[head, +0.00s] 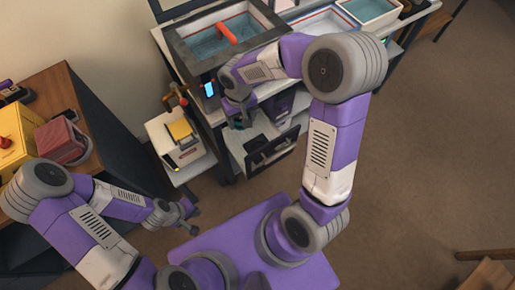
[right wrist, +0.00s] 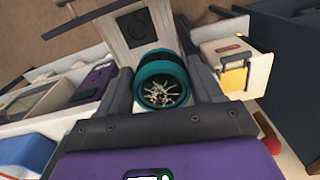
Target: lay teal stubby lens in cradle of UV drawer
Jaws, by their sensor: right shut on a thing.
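The teal stubby lens (right wrist: 163,78) is between the fingers of my right gripper (right wrist: 160,95) in the right wrist view. It has a dark ribbed band, and its open end with pale, branching marks inside faces the camera. In the head view my right gripper (head: 240,112) is over an open drawer (head: 268,150) with a dark front, and only a bit of teal shows. In the right wrist view a pale drawer (right wrist: 112,38) with a dark, round-hollowed block (right wrist: 133,24), perhaps the cradle, lies beyond the lens. My left gripper (head: 187,215) looks open and empty, low at left.
A dark-framed tank (head: 185,45) with an orange bar (head: 226,33) stands on the bench above the drawer. A white box with a yellow panel (head: 180,129) stands left of the drawer. A red item (head: 62,140) sits on the wooden table.

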